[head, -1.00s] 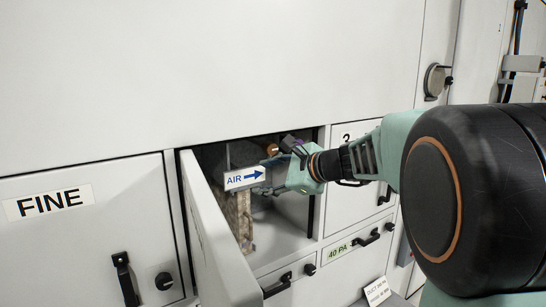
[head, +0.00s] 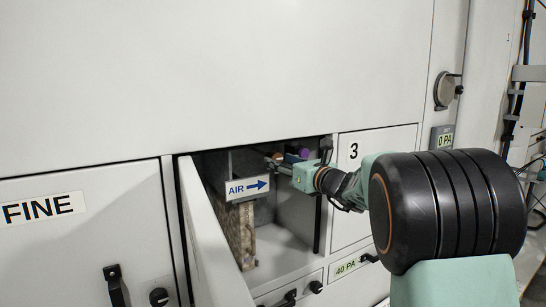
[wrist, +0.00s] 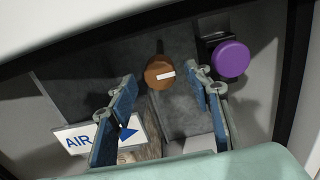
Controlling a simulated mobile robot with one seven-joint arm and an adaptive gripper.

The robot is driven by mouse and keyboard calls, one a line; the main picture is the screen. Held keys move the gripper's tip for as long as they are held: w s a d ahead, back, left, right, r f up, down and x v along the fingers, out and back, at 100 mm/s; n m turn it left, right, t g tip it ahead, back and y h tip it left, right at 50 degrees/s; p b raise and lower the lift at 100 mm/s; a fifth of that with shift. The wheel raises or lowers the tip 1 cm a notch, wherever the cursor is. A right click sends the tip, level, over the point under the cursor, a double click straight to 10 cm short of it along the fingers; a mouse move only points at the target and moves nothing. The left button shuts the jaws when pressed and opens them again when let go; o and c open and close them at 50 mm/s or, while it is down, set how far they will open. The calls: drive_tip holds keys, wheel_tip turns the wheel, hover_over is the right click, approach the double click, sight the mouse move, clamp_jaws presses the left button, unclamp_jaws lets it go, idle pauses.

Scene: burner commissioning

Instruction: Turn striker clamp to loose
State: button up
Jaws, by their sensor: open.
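Inside the open compartment, a round brown knob (wrist: 159,72) with a white mark on its face sticks out from the back. A purple round knob (wrist: 230,58) on a dark block is to its right. No label shows which one is the striker clamp. My gripper (wrist: 163,108) is open and empty, its blue-padded fingers pointing into the compartment. In the wrist view the brown knob appears between and beyond the fingertips, with no visible contact. In the head view my gripper (head: 277,165) reaches in from the right, and the brown knob (head: 278,156) and purple knob (head: 304,152) are partly hidden.
A white AIR arrow sign (head: 247,189) on a brown, rough-edged panel (head: 240,235) stands close to the left finger. An open door (head: 212,240) bounds the left side. Panel 3 (head: 372,185) is at the right. The compartment's lower right is clear.

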sight(277, 160)
drive_tip(key=shift+p+x, duration=0.35)
drive_tip(key=shift+x, duration=2.05)
drive_tip(key=shift+c, duration=0.6)
drive_tip(key=c, duration=1.1)
